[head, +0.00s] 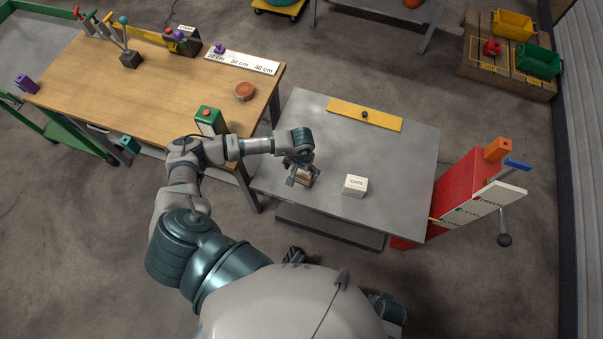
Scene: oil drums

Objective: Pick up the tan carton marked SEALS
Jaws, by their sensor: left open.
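A small tan carton (304,179) stands on the grey metal table (350,230), near its left front part. My left gripper (301,175) comes in from the left and is right over this carton, with its open fingers around or just above it; I cannot tell which. The gripper hides much of the carton, and I cannot read its marking. A white carton marked CAPS (354,186) stands to the right on the same table.
A yellow strip with a dark knob (364,115) lies at the table's back. A red cabinet (462,185) stands right of the table.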

